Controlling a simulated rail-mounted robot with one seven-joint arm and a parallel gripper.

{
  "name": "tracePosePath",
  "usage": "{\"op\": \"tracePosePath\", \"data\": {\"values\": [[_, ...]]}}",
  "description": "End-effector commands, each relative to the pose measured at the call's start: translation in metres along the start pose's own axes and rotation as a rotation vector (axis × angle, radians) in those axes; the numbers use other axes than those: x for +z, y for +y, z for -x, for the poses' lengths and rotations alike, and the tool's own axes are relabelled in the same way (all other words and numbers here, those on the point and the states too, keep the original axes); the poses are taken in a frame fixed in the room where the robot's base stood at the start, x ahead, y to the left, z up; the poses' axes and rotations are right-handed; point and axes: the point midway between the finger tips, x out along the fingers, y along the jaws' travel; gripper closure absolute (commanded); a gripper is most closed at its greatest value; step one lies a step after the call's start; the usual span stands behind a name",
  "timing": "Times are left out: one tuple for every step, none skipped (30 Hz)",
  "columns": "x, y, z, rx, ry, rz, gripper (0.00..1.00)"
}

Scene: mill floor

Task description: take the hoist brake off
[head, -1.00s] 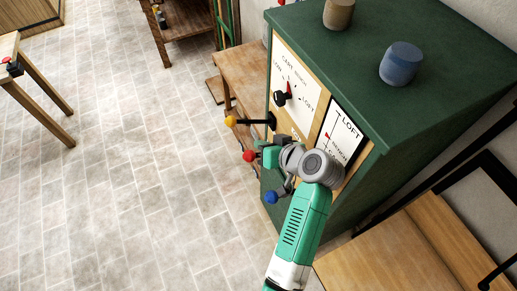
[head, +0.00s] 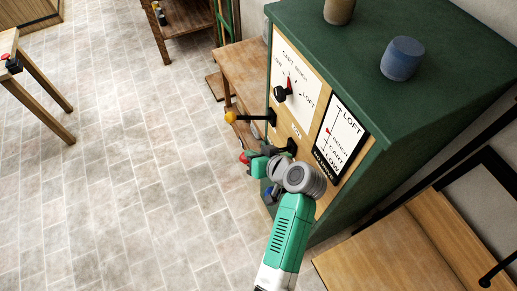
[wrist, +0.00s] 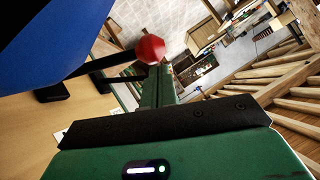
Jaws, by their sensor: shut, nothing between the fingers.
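Levers stick out from the front of the green cabinet (head: 430,100): one with a yellow knob (head: 230,117), one with a red knob (head: 244,158) and one with a blue knob (head: 269,192). I cannot read which lever is the brake. My gripper (head: 255,169) is shut and empty, low at the cabinet front, close to the red and blue knobs. In the wrist view the red knob (wrist: 150,49) on its black rod is just beyond the gripper, and a large blue surface (wrist: 45,30) fills the upper left, very near. Contact cannot be told.
A dial (head: 281,93) and an upright gauge (head: 338,140) marked LOFT, BENCH, CART and LOW are on the cabinet front. Two round pieces stand on top, one of them blue (head: 402,60). A wooden bench (head: 405,245) is at the right. The tiled floor at left is open.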

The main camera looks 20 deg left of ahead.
Motion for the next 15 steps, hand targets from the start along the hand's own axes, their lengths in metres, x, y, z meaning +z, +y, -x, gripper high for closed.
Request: {"op": "tracePosePath", "data": {"values": [[-0.001, 0.000, 0.001, 0.001, 0.001, 0.000, 1.00], [-0.001, 0.000, 0.001, 0.001, 0.001, 0.000, 1.00], [-0.001, 0.000, 0.001, 0.001, 0.001, 0.000, 1.00], [-0.001, 0.000, 0.001, 0.001, 0.001, 0.000, 1.00], [-0.002, 0.000, 0.001, 0.001, 0.001, 0.000, 1.00], [-0.003, -0.001, 0.003, 0.001, 0.001, 0.000, 1.00], [-0.005, -0.001, 0.004, 0.001, 0.001, 0.000, 1.00], [-0.008, -0.003, 0.007, 0.001, 0.001, 0.001, 1.00], [-0.013, -0.004, 0.012, 0.001, 0.002, 0.001, 1.00], [-0.018, -0.006, 0.016, 0.001, 0.002, 0.001, 1.00], [-0.023, -0.008, 0.021, 0.001, 0.002, 0.001, 1.00], [-0.031, -0.011, 0.028, 0.001, 0.003, 0.001, 1.00], [-0.036, -0.013, 0.033, 0.001, 0.002, 0.002, 1.00], [-0.032, -0.011, 0.037, 0.001, 0.003, 0.001, 1.00], [-0.027, -0.009, 0.045, 0.002, 0.004, 0.002, 1.00]]}}
